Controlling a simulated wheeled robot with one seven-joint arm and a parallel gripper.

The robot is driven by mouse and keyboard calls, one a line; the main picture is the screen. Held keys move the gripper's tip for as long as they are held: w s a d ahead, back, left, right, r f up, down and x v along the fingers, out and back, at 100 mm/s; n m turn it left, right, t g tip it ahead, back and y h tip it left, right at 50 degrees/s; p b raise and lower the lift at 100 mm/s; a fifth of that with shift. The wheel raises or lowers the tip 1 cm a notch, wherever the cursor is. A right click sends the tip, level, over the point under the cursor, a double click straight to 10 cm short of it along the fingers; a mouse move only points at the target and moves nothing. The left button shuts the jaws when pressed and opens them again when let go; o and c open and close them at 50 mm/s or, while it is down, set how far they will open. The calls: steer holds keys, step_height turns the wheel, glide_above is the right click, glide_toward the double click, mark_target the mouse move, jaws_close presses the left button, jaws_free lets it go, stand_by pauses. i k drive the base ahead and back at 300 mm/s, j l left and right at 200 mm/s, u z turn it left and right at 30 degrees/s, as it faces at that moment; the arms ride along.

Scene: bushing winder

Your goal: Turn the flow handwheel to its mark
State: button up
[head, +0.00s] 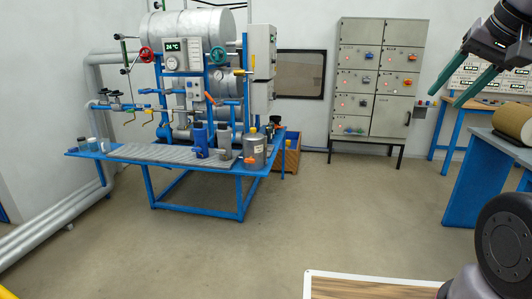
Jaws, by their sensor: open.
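A blue-framed process rig (160,215) stands on the left side of the head view. A red handwheel (146,54) is at its upper left, beside a display panel. A green handwheel (217,55) is to the right of that panel. I cannot tell which of them is the flow handwheel, and no mark can be made out at this distance. My gripper (449,97) is at the upper right, with its two green fingers apart and nothing between them. It is far from both handwheels and touches nothing.
A grey control cabinet (371,80) stands against the back wall. Blue workbenches (483,165) are on the right, one with a brown roll (515,122). Bottles and a metal canister (254,152) stand on the rig's table. The floor (310,200) between is clear. A white-edged board (370,274) is at the bottom.

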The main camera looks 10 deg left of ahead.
mark_target(115, 93)
steer(key=i+j+u, duration=0.1)
steer(key=i+u, duration=0.2)
steer(key=i, duration=0.15)
steer(key=i+u, duration=0.35)
steer(key=i, duration=0.15)
steer(key=i+l+u, duration=0.15)
steer(key=i+u, duration=0.15)
steer(key=i, duration=0.15)
steer(key=i+l+u, duration=0.3)
steer(key=i, duration=0.15)
steer(key=i+j+u, duration=0.15)
steer(key=i+u, duration=0.75)
steer(key=i, duration=0.2)
steer(key=i+j+z, duration=0.35)
steer(key=i+j, duration=0.25)
steer(key=i, duration=0.25)
steer(key=i+j+z, duration=0.4)
steer(key=i+j, duration=0.6)
steer(key=j, duration=0.15)
steer(key=i+j, duration=0.3)
steer(key=i+j+z, duration=0.1)
steer(key=i+j, duration=0.15)
steer(key=j, duration=0.25)
steer(key=i+j, duration=0.25)
steer(key=j, duration=0.15)
steer(key=i+j+z, duration=0.1)
steer(key=i+j, duration=0.15)
steer(key=j, duration=0.15)
steer(key=i+j, duration=0.35)
steer(key=i, duration=0.2)
